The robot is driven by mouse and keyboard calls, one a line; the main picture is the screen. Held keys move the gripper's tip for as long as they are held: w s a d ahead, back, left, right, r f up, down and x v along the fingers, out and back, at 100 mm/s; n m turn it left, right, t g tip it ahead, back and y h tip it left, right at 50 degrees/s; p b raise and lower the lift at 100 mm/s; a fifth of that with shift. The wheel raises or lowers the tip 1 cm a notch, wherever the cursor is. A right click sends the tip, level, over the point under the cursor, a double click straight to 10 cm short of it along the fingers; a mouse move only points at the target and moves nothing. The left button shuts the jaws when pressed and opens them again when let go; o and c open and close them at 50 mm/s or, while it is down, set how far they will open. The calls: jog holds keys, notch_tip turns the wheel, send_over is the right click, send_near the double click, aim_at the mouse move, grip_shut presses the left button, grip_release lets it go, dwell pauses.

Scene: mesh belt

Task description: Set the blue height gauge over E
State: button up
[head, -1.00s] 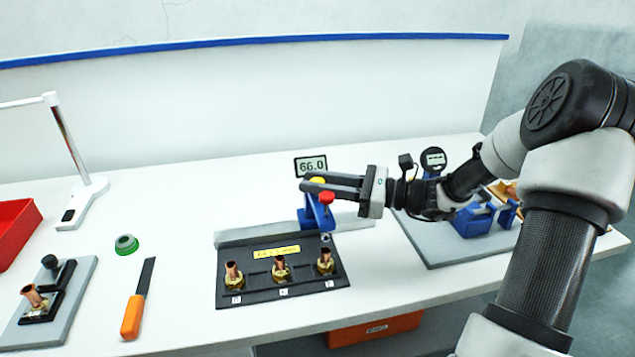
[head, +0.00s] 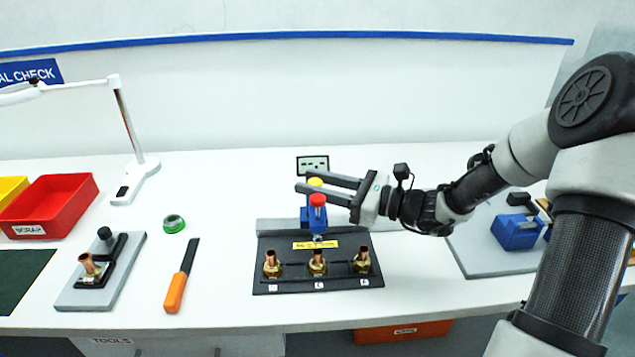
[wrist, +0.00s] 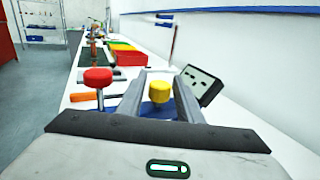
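The blue height gauge (head: 305,217) stands at the back of the black fixture (head: 285,240), behind the middle of three brass-and-copper fittings (head: 317,263). Its probe looks roughly in line with that fitting; contact is unclear. The labels are too small to read surely. It has a yellow knob (head: 315,182), a red knob (head: 317,200) in front and a display (head: 312,164) with dash-like marks. My gripper (head: 303,180) reaches in from the right, its fingers either side of the yellow knob, apparently closed on it. The wrist view shows the yellow knob (wrist: 160,92) between the fingers.
An orange-handled tool (head: 180,280), a green ring (head: 174,224) and a grey plate with a fitting (head: 75,290) lie left of the fixture. A red bin (head: 60,205) is farther left. A grey plate with blue stand (head: 470,255) is at right.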

jog(key=v, duration=1.7)
jog(key=shift+d+p, duration=0.2)
jog(key=shift+p, duration=0.1)
jog(key=shift+s, duration=0.1)
